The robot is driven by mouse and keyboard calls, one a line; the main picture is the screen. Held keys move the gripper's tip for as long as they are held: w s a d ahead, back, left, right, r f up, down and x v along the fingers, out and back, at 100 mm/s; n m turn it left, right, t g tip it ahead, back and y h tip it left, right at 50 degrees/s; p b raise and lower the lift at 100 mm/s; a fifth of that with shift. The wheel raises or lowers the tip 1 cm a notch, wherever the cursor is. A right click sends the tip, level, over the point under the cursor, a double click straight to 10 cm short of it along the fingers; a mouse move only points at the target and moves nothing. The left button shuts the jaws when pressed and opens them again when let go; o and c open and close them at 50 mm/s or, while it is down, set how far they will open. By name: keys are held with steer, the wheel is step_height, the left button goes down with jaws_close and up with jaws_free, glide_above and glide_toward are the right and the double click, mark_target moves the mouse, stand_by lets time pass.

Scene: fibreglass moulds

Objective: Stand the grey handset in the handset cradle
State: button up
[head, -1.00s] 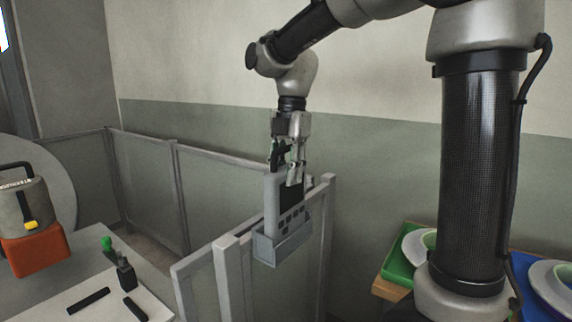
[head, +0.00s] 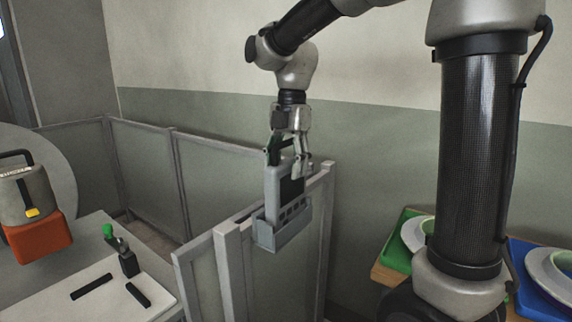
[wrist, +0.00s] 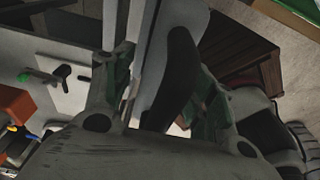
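The grey handset (head: 272,190), with a dark screen and dark keys, stands upright in the grey handset cradle (head: 283,235). The cradle is fixed to a fence panel, and its front wall hides the handset's lower end. My gripper (head: 287,158) points down over the handset's top, one finger on each side. In the wrist view the fingers with green pads (wrist: 165,100) are spread apart, with the handset's dark part (wrist: 180,75) between them. The gripper looks open; whether a pad still touches the handset is hard to see.
Grey fence panels (head: 145,180) run behind and beside the cradle. A table at the left holds a white board (head: 100,290) with black parts and an orange-based case (head: 38,238). Green (head: 397,245) and blue (head: 545,285) trays with round moulds stand at the right.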

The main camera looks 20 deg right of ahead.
steer(key=r, duration=0.4)
steer(key=d+r, duration=0.1)
steer(key=r, duration=0.3)
steer(key=w+r, duration=0.1)
steer(key=r, duration=0.3)
steer(key=shift+d, duration=0.25)
steer(key=shift+f, duration=0.1)
steer(key=s+d+f+m+t, duration=0.1)
steer(key=s+d+f+m, duration=0.3)
steer(key=s+m, duration=0.2)
steer(key=s+d+f+m+t+h, duration=0.1)
steer(key=s+d+f+m, duration=0.4)
steer(key=m, duration=0.5)
steer(key=s+d+f+m+t, duration=0.3)
steer(key=s+d+f+m, duration=0.1)
steer(key=s+m, duration=0.5)
steer(key=shift+d+f, duration=0.2)
